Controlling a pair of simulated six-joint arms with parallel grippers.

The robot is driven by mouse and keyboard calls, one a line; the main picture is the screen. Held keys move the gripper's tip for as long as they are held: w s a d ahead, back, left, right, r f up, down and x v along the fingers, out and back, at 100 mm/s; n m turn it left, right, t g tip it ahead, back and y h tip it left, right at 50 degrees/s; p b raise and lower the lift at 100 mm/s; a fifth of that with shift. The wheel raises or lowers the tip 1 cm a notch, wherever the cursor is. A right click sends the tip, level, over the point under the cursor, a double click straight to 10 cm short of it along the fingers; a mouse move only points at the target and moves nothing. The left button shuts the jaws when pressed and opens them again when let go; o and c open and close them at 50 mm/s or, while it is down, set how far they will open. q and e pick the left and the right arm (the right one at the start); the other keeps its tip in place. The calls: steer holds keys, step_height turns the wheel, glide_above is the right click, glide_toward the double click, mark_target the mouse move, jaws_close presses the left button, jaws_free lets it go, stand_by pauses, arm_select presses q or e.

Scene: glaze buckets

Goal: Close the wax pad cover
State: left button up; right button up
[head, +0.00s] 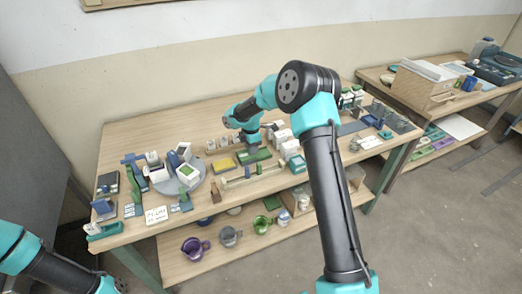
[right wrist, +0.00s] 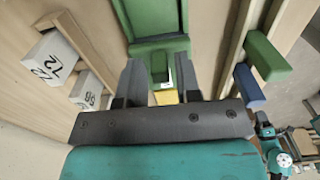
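A green wax pad case (head: 255,157) lies flat on the table below my right gripper (head: 249,147). In the right wrist view, a shallow green panel with a raised rim (right wrist: 157,16) shows at the top, with a lighter green strip along its near edge. A green tab (right wrist: 158,66) sticks out from it between the two grey fingers of the right gripper (right wrist: 160,80). Gaps show between the tab and both fingers, so the gripper looks open. Whether the cover is raised or lowered is hard to tell. My left arm shows at the lower left; its fingers are out of the picture.
A yellow pad (head: 222,165) lies left of the green case. White numbered blocks (right wrist: 50,57) stand on the left in the wrist view, a wooden rail with green (right wrist: 267,55) and blue blocks (right wrist: 248,88) on the right. Several jugs (head: 195,247) stand on the lower shelf.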

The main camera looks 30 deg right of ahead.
steer(key=shift+o, duration=0.5)
steer(key=shift+r, duration=0.1)
steer(key=shift+r, duration=3.4)
